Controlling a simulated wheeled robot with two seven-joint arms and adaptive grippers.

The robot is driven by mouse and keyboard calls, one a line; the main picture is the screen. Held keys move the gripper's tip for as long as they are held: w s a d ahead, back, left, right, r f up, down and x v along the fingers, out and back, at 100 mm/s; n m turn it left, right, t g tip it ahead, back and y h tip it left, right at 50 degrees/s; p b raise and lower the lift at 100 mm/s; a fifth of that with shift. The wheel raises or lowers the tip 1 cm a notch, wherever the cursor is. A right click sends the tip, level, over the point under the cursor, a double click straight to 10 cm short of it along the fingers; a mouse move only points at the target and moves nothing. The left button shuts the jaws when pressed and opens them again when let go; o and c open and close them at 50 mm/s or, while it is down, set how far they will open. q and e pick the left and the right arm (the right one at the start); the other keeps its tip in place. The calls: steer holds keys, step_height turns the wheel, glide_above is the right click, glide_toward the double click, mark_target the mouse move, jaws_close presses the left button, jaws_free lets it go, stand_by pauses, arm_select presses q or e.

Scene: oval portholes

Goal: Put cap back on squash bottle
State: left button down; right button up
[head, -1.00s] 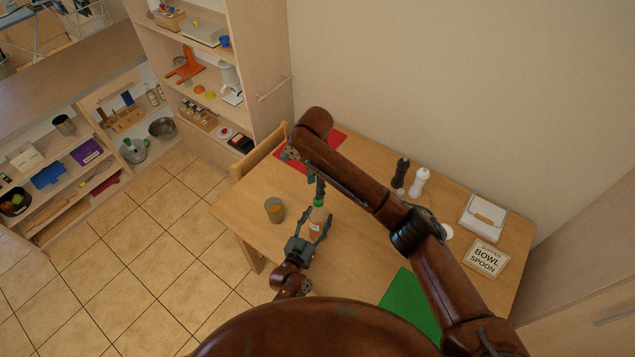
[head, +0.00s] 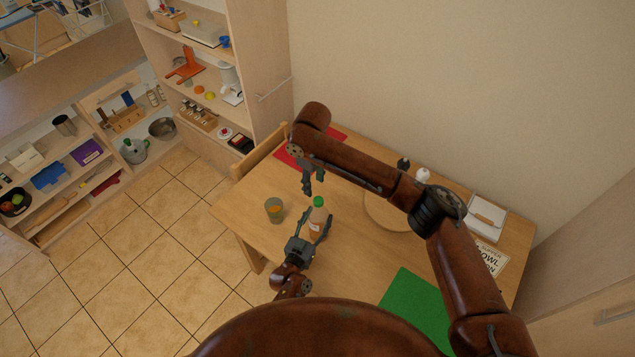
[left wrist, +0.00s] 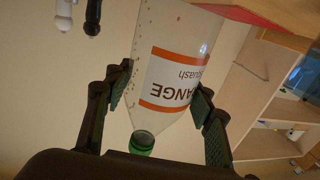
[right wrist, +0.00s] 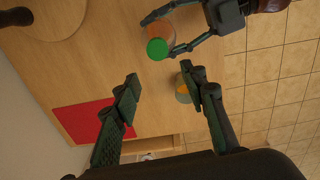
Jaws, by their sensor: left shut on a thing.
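The clear squash bottle (head: 316,224) with an orange-and-white label (left wrist: 172,78) stands upright at the table's near left part. My left gripper (head: 317,216) is shut on its body, one finger on each side. The green cap (head: 318,202) sits on top of the bottle's neck; it also shows in the left wrist view (left wrist: 142,141) and the right wrist view (right wrist: 157,48). Whether it is fully tightened I cannot tell. My right gripper (head: 313,187) is above and behind the cap, apart from it. Its fingers (right wrist: 159,77) are spread with nothing between them.
A glass (head: 274,210) with an orange drink stands left of the bottle. A red mat (head: 338,134) lies at the far left end, a green mat (head: 416,309) at the front. A round wooden board (head: 390,216) lies partly under my right arm. A chair (head: 262,152) stands at the left.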

mark_target(318, 200)
steer(key=n, duration=0.4)
steer(key=shift+d+r, duration=0.1)
steer(key=shift+d, duration=0.05)
steer(key=n, duration=0.4)
steer(key=shift+d, duration=0.1)
steer(key=n, duration=0.5)
steer(key=shift+s+d+r+n, duration=0.15)
steer(key=shift+d+n, duration=0.1)
steer(key=shift+n, duration=0.15)
steer(key=n, duration=0.3)
steer(key=shift+s+d+n+g, duration=0.1)
steer(key=shift+d+n+g, duration=0.05)
steer(key=shift+n+g, duration=0.2)
steer(key=shift+f, duration=4.05)
steer(key=shift+c, duration=0.6)
